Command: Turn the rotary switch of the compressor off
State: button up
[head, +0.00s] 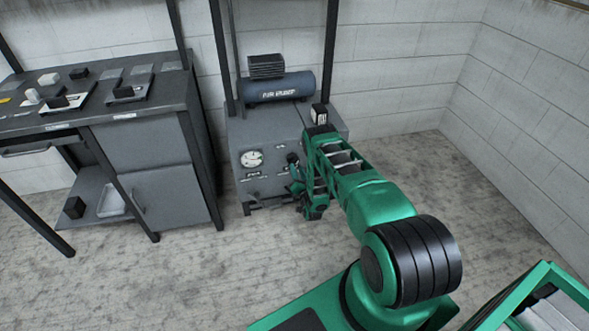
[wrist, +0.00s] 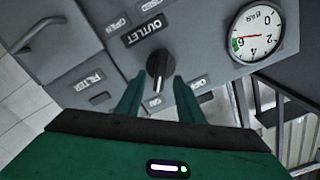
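The compressor (head: 262,135) is a grey cabinet with a dark blue tank (head: 279,88) on top. Its front panel shows in the wrist view (wrist: 205,40). The rotary switch (wrist: 159,66) is a black knob with a pale pointer mark, among small dark labels. My gripper (wrist: 158,80) is open, with its two green fingers on either side of the lower part of the knob. I cannot tell whether they touch it.
A round white gauge (wrist: 257,32) with a red needle is on the same panel. An OUTLET label (wrist: 145,30) is near the knob. A workbench (head: 100,108) with small parts stands to the left. The floor (head: 180,275) in front is clear.

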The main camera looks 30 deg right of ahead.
aim_at(296, 165)
jog(key=shift+x, duration=1.6)
grip_shut()
jog(key=shift+s, duration=0.1)
jog(key=shift+a+n, duration=0.15)
jog(key=shift+n, duration=2.15)
jog(key=shift+a+n, duration=0.15)
jog(key=shift+n, duration=2.15)
jog(key=shift+a+n, duration=0.15)
jog(key=shift+n, duration=2.15)
jog(key=shift+w, duration=0.2)
